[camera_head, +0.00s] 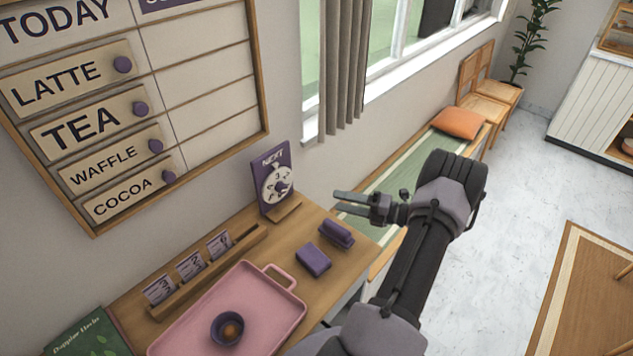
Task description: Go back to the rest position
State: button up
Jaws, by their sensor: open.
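My gripper (352,202) is open and empty. It is in the air to the right of the small sign marked NEXT (277,180), with its fingers pointing left toward the wall. My dark and grey arm rises from the bottom of the picture to the gripper, over the right end of the wooden counter (222,277). Nothing is seen touching the fingers.
A pink tray (293,323) holds a dark bowl (228,328). Two purple blocks (313,260) (337,233) lie near the counter's right end. A card rack (209,271) stands behind the tray. A menu board (189,128) hangs on the wall.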

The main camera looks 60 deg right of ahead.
jog(key=w+a+r+n+g+y+b, duration=0.1)
jog(key=w+a+r+n+g+y, duration=0.2)
jog(key=a+n, duration=0.4)
jog(key=w+a+r+n+g+b, duration=0.1)
jog(key=w+a+r+n+g, duration=0.35)
jog(key=a, duration=0.35)
jog(key=w+a+r+n+g+y+b, duration=0.1)
jog(key=w+a+r+n+g+y, duration=0.1)
jog(key=w+a+r+n, duration=0.45)
jog(key=s+a+r+n+g+h+b, duration=0.15)
jog(key=s+a+n, duration=0.35)
jog(key=a, duration=0.5)
jog(key=s+a+r+n+g+h+b, duration=0.1)
jog(key=s+a+n+g+h, duration=0.2)
jog(key=a+n, duration=0.55)
jog(key=s+a+n+t+h+b, duration=0.2)
jog(key=s+a+n, duration=0.6)
jog(key=n, duration=0.4)
jog(key=shift+s+r+t+h, duration=0.35)
jog(key=shift+s+t, duration=0.25)
jog(key=shift+s, duration=0.2)
jog(key=shift+n, duration=0.25)
